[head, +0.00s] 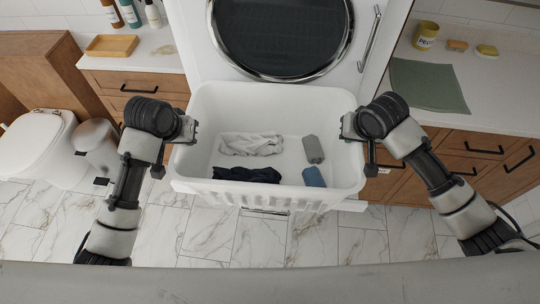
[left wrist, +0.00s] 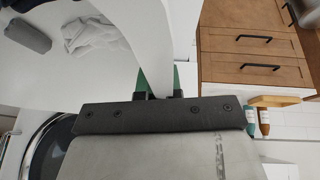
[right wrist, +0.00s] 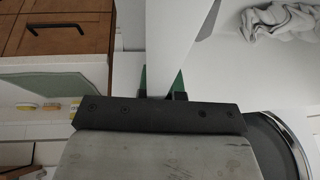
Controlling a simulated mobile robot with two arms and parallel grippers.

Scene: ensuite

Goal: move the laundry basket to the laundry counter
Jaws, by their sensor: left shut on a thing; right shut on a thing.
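The white laundry basket (head: 268,188) is held up between my two grippers in the head view, in front of the white washing machine. It holds a light cloth (head: 250,145), a dark navy cloth (head: 246,174), a grey rolled item (head: 313,149) and a blue rolled item (head: 314,177). My left gripper (head: 190,130) is shut on the basket's left rim, and my right gripper (head: 350,128) on its right rim. The rim also shows between the fingers in the left wrist view (left wrist: 150,40) and right wrist view (right wrist: 165,40). The laundry counter (head: 500,92) is at the right.
On the right counter lie a green mat (head: 428,85), a yellow cup (head: 425,35) and soaps (head: 487,50). The washing machine (head: 368,20) stands straight ahead. The left counter (head: 150,55) bears a wooden tray (head: 112,45) and bottles. A toilet (head: 40,135) and bin (head: 97,138) stand left.

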